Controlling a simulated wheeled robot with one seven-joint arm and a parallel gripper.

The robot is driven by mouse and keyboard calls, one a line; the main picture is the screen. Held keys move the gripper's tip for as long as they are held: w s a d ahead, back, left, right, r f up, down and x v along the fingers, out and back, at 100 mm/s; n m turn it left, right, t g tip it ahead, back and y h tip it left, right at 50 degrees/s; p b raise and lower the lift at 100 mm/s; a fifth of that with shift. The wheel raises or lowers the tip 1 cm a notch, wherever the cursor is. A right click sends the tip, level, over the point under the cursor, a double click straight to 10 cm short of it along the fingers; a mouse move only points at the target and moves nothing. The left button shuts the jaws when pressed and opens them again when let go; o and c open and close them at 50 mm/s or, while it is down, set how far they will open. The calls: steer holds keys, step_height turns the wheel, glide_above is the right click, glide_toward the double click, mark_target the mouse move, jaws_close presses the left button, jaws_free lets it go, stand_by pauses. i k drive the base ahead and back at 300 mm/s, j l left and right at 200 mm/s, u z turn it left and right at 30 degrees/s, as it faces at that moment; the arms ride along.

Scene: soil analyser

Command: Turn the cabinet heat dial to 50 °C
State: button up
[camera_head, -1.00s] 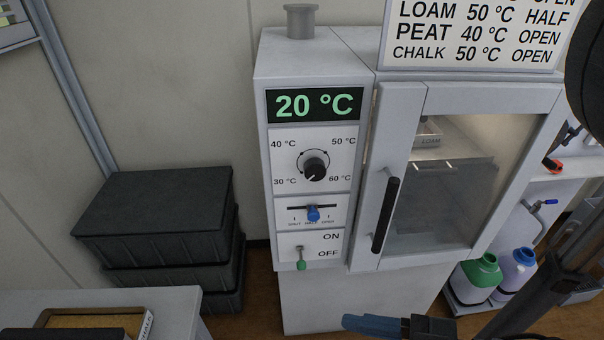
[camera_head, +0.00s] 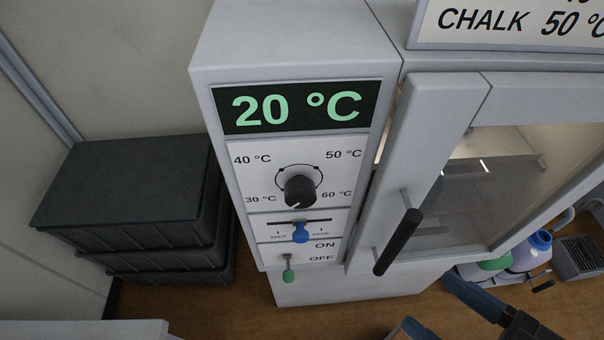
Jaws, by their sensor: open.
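The black heat dial (camera_head: 299,190) is on the front panel of the white cabinet (camera_head: 290,60). Its white mark points down and slightly left, nearest the 30 °C label of the 30, 40, 50 and 60 °C marks around it. The display (camera_head: 296,107) above reads 20 °C in green. My gripper (camera_head: 440,316) is at the bottom right edge, low in front of the cabinet and well apart from the dial. Its blue-tipped fingers are spread and partly cut off by the frame. I see nothing between them.
Below the dial are a blue slider (camera_head: 301,233) near mid-track and a green toggle (camera_head: 289,274) at OFF. The glass door's black handle (camera_head: 398,242) juts out to the right. Dark crates (camera_head: 130,195) are stacked left. Bottles (camera_head: 530,250) stand at right.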

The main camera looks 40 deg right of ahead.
mark_target(300, 191)
steer(key=k+u, duration=0.2)
steer(key=u, duration=0.15)
steer(key=k+j+u, duration=0.1)
steer(key=u, duration=0.3)
steer(key=k+j+u, duration=0.2)
steer(key=u, duration=0.15)
